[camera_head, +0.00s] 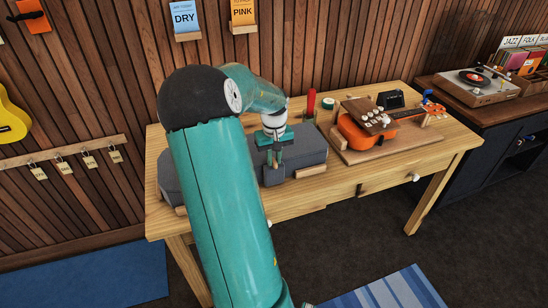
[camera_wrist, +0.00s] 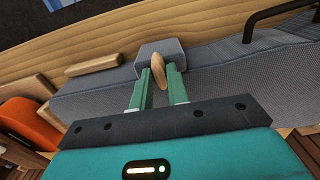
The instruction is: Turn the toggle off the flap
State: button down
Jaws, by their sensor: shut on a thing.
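A grey cloth case (camera_head: 308,148) lies on the wooden workbench, partly hidden behind my teal arm. A small grey flap (camera_head: 273,177) hangs over its front side; it also shows in the wrist view (camera_wrist: 174,46). An oval wooden toggle (camera_wrist: 157,66) lies on the flap, its long side running roughly up and down in the wrist view. My gripper (camera_wrist: 160,72) is shut on the toggle, one green finger on each side of it. In the head view my gripper (camera_head: 274,157) points down at the front of the case, and the toggle is too small to make out.
An orange ukulele (camera_head: 358,132) rests on a wooden board to the right of the case. A red cylinder (camera_head: 311,102) and a green-and-white roll (camera_head: 328,104) stand behind. A black handle (camera_wrist: 272,18) sticks up from the case. The bench's front edge (camera_head: 340,188) is close.

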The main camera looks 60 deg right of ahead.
jog(key=shift+m, duration=0.4)
jog(key=m, duration=0.3)
jog(key=shift+m, duration=0.4)
jog(key=m, duration=1.3)
jog(key=shift+m, duration=0.3)
jog(key=c, duration=1.4)
grip_release()
jog(key=shift+o, duration=0.2)
